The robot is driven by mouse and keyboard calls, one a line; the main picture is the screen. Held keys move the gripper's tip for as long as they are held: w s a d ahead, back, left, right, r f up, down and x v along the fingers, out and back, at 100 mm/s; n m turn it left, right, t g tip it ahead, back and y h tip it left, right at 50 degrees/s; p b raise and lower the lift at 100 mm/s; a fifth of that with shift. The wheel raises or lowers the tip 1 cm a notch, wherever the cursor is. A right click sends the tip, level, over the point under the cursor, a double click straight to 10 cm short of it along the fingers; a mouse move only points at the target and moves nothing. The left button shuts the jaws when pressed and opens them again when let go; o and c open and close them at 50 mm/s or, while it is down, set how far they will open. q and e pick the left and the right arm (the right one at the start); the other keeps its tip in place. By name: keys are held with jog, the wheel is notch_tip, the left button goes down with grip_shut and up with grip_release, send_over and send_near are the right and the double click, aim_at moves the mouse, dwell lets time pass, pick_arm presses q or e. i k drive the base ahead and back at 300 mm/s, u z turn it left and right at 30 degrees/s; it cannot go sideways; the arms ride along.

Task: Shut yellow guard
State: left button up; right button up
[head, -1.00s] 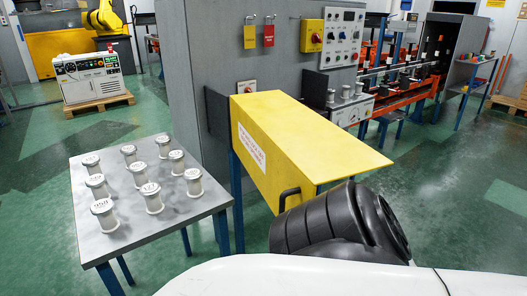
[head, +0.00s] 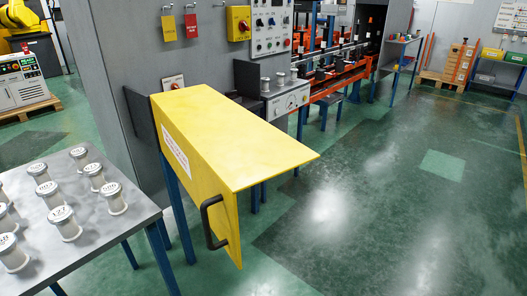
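The yellow guard (head: 225,135) is in the middle of the head view, beside the grey machine cabinet. Its flat yellow top and its front panel with a white label (head: 175,150) show. A black handle (head: 211,222) sits at the near right end of the front panel. The right end of the guard looks open underneath, and what lies behind the panel is hidden. Neither of my grippers is in view.
A grey table (head: 120,238) with several white numbered spindles (head: 64,222) stands at the left, close to the guard. A grey cabinet wall (head: 110,60) rises behind. Open green floor (head: 370,210) lies to the right. A control panel (head: 270,30) is at the back.

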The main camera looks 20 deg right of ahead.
aim_at(218, 149)
jog(key=z, duration=0.15)
jog(key=i, duration=1)
